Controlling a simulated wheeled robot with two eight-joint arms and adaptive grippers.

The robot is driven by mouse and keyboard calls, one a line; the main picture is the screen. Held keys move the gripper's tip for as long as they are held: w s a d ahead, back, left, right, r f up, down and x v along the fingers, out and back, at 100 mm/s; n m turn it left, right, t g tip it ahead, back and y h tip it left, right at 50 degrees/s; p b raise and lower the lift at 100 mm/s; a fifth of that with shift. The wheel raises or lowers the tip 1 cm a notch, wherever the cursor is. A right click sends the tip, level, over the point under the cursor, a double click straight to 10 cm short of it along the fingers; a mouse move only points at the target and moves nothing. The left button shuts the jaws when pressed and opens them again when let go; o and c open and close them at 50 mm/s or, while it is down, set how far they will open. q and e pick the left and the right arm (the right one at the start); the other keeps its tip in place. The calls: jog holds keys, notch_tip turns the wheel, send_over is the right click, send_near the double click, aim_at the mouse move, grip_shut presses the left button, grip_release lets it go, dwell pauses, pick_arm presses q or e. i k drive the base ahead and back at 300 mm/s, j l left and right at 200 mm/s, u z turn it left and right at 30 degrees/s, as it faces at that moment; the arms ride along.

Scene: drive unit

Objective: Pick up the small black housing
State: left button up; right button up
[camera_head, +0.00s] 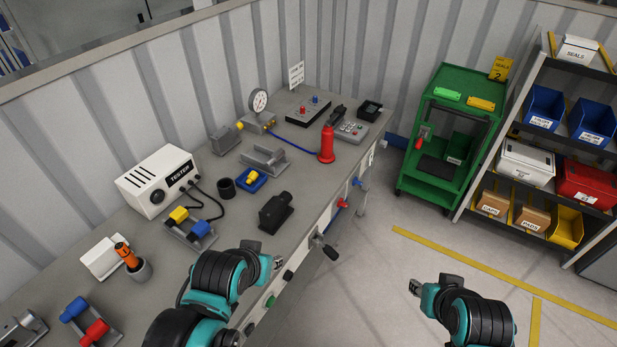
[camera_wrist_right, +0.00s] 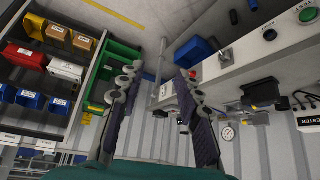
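The small black housing (camera_head: 275,212) sits on the grey bench top near its front edge, right of the black ring (camera_head: 227,187). A dark block that looks like the same housing shows in the right wrist view (camera_wrist_right: 262,92). My left gripper (camera_head: 274,264) is by the bench's front edge, nearer than the housing and apart from it; its finger opening cannot be made out. My right gripper (camera_head: 415,287) is over the floor, well right of the bench. In the right wrist view its fingers (camera_wrist_right: 157,76) are spread, with nothing between them.
A white tester (camera_head: 158,181), a blue tray (camera_head: 251,180) with a yellow part, a grey bracket (camera_head: 265,159) and a red bottle (camera_head: 327,145) stand around the housing. A green cart (camera_head: 447,137) and a bin shelf (camera_head: 545,140) are at the right. The floor between is clear.

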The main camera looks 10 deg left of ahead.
aim_at(274, 213)
jog(key=i+l+u, duration=1)
jog(key=k+u, duration=0.2)
jog(key=i+l, duration=0.05)
jog(key=i, duration=0.05)
